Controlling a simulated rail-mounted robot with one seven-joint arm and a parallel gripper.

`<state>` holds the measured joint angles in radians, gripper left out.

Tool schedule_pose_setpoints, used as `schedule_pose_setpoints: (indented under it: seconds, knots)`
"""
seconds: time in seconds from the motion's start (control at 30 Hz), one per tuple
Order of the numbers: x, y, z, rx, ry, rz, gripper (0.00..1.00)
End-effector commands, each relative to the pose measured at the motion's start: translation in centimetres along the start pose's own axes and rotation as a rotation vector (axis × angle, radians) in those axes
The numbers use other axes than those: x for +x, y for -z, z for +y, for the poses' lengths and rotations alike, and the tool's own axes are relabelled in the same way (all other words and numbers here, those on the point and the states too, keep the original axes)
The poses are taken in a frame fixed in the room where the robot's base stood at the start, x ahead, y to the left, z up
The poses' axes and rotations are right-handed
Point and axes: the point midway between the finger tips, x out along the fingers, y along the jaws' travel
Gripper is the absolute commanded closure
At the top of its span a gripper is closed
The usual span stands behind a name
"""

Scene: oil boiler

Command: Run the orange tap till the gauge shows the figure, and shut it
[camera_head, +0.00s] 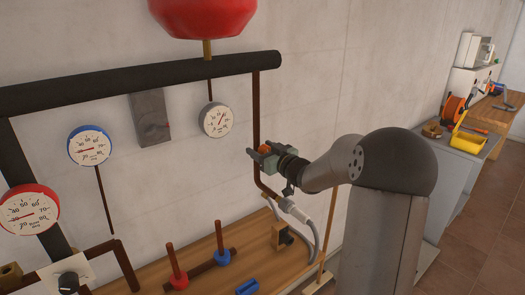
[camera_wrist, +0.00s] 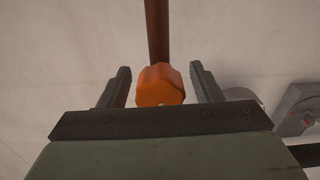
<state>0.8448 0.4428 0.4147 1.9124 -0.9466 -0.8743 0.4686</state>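The orange tap (camera_head: 265,147) sits on the dark brown vertical pipe against the wall, mostly hidden by my gripper (camera_head: 257,152) in the head view. In the wrist view the orange tap (camera_wrist: 160,86) is a faceted knob between my two fingers, with a gap on each side. My gripper (camera_wrist: 160,72) is open around it. A small white gauge (camera_head: 216,120) hangs below the black pipe. A blue-rimmed gauge (camera_head: 90,146) and a red-rimmed gauge (camera_head: 29,208) are farther left. Their figures are too small to read surely.
A red vessel (camera_head: 203,14) is above the black pipe (camera_head: 140,78). A grey box (camera_head: 151,117) is on the wall. A grey hose (camera_head: 312,238) hangs below my gripper.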

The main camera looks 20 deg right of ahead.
Motion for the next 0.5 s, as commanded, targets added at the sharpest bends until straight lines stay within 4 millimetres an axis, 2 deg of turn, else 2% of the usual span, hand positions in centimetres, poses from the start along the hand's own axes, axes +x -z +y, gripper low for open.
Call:
schedule_pose_setpoints:
  seconds: [0.27, 0.37, 0.5]
  knots:
    - [-0.6, 0.0, 0.1, 0.0, -0.001, 0.001, 0.41]
    - [-2.0, -0.1, 0.1, -0.002, -0.002, 0.0, 0.41]
    - [-5.1, -0.1, 0.1, -0.003, -0.004, 0.001, 0.41]
